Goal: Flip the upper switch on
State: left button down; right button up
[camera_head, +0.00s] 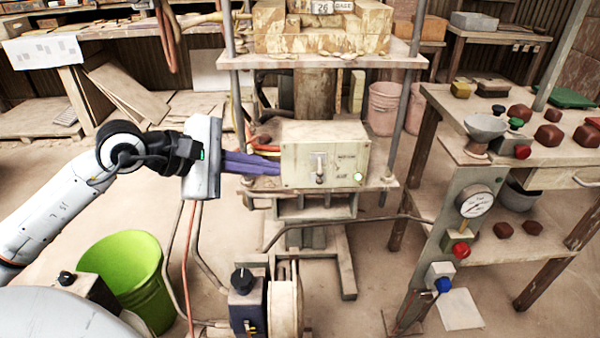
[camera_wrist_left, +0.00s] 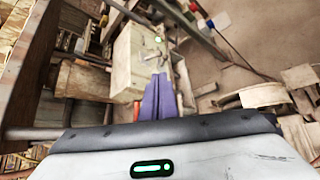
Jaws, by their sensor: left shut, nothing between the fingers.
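The upper switch (camera_head: 320,168) is a small lever on a plate on the front of a cream control box (camera_head: 295,178). The box sits on the press's middle shelf, and a small green light (camera_head: 358,177) glows at its lower right. I cannot tell clearly which way the lever is set. My left gripper (camera_head: 279,166) has purple fingers, shut and empty, at the left side of the box, left of the switch. In the left wrist view the fingers (camera_wrist_left: 158,80) point at the box (camera_wrist_left: 127,70); contact is unclear. My right gripper is not in view.
A dark blue switch box (camera_head: 248,308) with a black knob stands low in front. A green bucket (camera_head: 130,275) is at lower left. Upright posts (camera_head: 408,85) flank the shelf. A gauge panel (camera_head: 465,225) and workbench stand right. Hoses hang below the shelf.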

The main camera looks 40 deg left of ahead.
aim_at(319, 157)
pick_arm(q)
jog(key=x, duration=0.9)
